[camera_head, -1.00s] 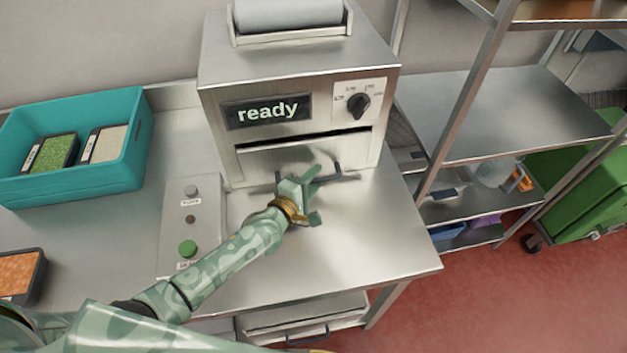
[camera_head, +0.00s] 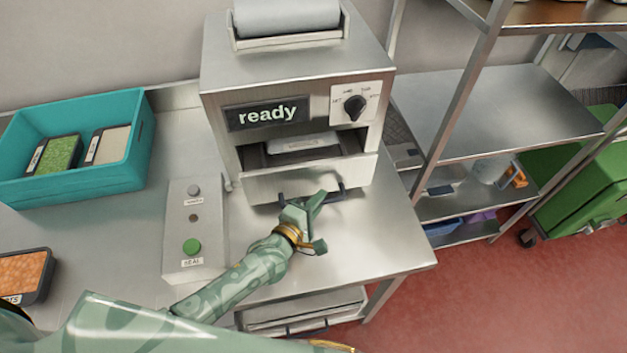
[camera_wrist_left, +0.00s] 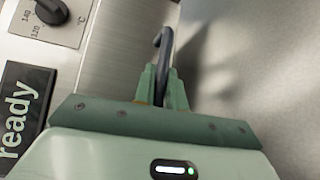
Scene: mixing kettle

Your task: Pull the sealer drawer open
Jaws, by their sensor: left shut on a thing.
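The sealer (camera_head: 300,75) is a steel box on the counter with a display reading "ready". Its drawer (camera_head: 265,186) is partly out, and a white-topped tray (camera_head: 304,143) shows inside the opening. My left gripper (camera_head: 312,203) is shut on the dark drawer handle (camera_head: 341,192) at the front of the drawer. In the left wrist view the handle (camera_wrist_left: 164,50) rises from between the fingers (camera_wrist_left: 163,88). The part of the handle behind the fingers is hidden. My right gripper is not in view.
A control box (camera_head: 194,225) with a green button stands left of the drawer. A teal crate (camera_head: 100,180) with food trays is farther left, and an orange-filled tray (camera_head: 25,272) lies at the left edge. Steel shelves (camera_head: 490,110) stand at right.

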